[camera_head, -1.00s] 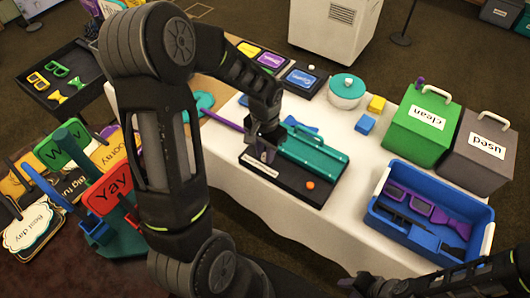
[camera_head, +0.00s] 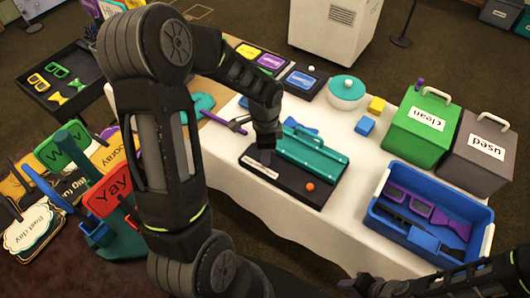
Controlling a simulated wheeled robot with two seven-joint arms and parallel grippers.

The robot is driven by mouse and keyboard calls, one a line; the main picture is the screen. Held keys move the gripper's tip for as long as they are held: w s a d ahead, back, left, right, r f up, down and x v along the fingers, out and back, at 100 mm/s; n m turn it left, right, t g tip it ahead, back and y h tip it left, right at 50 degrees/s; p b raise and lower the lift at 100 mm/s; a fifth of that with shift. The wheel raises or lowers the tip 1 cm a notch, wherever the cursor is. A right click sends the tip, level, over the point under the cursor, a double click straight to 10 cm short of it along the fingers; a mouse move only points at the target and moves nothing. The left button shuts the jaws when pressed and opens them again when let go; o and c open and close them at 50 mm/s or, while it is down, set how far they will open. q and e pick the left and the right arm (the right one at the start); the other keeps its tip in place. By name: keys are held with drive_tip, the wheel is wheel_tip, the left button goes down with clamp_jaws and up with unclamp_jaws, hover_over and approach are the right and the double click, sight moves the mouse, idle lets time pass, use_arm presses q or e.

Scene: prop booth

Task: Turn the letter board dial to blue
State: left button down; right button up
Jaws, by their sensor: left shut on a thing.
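The letter board (camera_head: 292,190) is a black slab with a raised teal part along its back, lying on the white-covered table. An orange knob (camera_head: 309,187) sits near its right front, and a white label strip lies along its front left. My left gripper (camera_head: 265,156) points down at the left end of the board, shut on a small part there. That part, apparently the dial, is hidden by the gripper, so its colour setting cannot be read. My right gripper (camera_head: 368,286) is low at the bottom edge, away from the board; its jaws are too dark to judge.
A blue bin (camera_head: 380,215) with purple items, a green "clean" box (camera_head: 420,125) and a grey "used" box (camera_head: 482,150) stand right. A teal-lidded pot (camera_head: 346,92) is behind. A purple stick (camera_head: 222,120) lies left of the gripper. Signs crowd the left.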

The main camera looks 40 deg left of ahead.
idle(0.3)
use_arm(q)
drive_tip(key=c, duration=1.2)
unclamp_jaws()
drive_tip(key=shift+c, duration=0.2)
wheel_tip(320, 180, up, 8)
drive_tip(key=shift+f, duration=0.1)
